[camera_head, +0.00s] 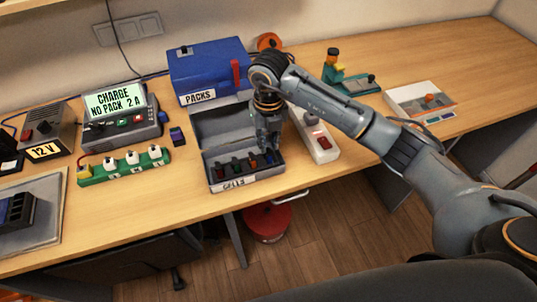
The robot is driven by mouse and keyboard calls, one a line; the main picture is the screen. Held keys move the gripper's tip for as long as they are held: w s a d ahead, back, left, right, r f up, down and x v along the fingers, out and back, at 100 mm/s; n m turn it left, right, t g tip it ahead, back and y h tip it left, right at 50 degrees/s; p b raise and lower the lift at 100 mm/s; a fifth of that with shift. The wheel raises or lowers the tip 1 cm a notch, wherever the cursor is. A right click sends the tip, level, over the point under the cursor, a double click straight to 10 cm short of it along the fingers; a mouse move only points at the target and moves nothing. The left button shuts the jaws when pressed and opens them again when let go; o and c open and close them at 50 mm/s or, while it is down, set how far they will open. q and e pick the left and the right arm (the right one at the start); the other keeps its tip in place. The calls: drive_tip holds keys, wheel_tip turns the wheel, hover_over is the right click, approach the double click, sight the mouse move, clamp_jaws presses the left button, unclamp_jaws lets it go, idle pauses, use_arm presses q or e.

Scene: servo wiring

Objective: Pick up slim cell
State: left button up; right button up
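An open grey box (216,185) stands near the front edge of the table, its lid tipped up at the back. It holds several small cells: a dark red one (222,171), a green one (238,167), a reddish-brown one (254,163) and a blue one (269,157) at the right end. I cannot tell which is the slim cell. My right gripper (268,148) points down into the box's right end, at the blue cell. Its fingers are too small and dark to show whether they are open or shut. My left gripper is not in view.
A blue case (207,68) labelled PACKS stands behind the box. A charger (122,122), a green strip (125,167) and a small dark blue block (177,136) are to the left. A white power strip (318,143) lies close on the right.

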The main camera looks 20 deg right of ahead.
sight(268, 151)
drive_tip(key=shift+f+p, duration=0.35)
drive_tip(key=shift+f, duration=0.1)
wheel_tip(268, 151, down, 4)
drive_tip(key=shift+w+r+p, duration=0.1)
drive_tip(key=shift+r+p, duration=0.1)
drive_tip(key=shift+p, duration=0.55)
drive_tip(key=shift+f, duration=0.3)
clamp_jaws()
drive_tip(key=shift+r, duration=0.15)
